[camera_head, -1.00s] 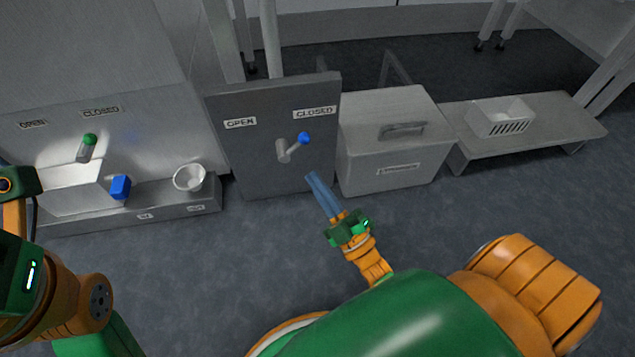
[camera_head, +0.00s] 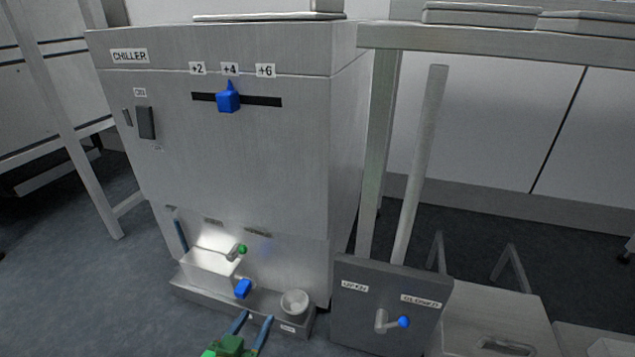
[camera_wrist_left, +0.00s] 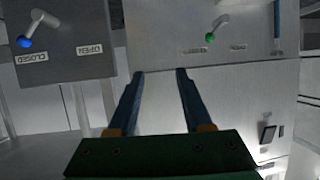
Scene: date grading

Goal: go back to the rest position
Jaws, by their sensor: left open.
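My left gripper (camera_head: 256,322) shows at the bottom of the head view, with two blue fingers spread apart and nothing between them. It points toward the ledge at the foot of the chiller (camera_head: 240,160). In the left wrist view its fingers (camera_wrist_left: 160,75) are apart and empty, in front of the chiller's grey metal face. My right gripper does not show in either view.
A dark panel (camera_head: 352,310) with a blue-tipped lever (camera_head: 392,321) stands right. Floor at left is clear.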

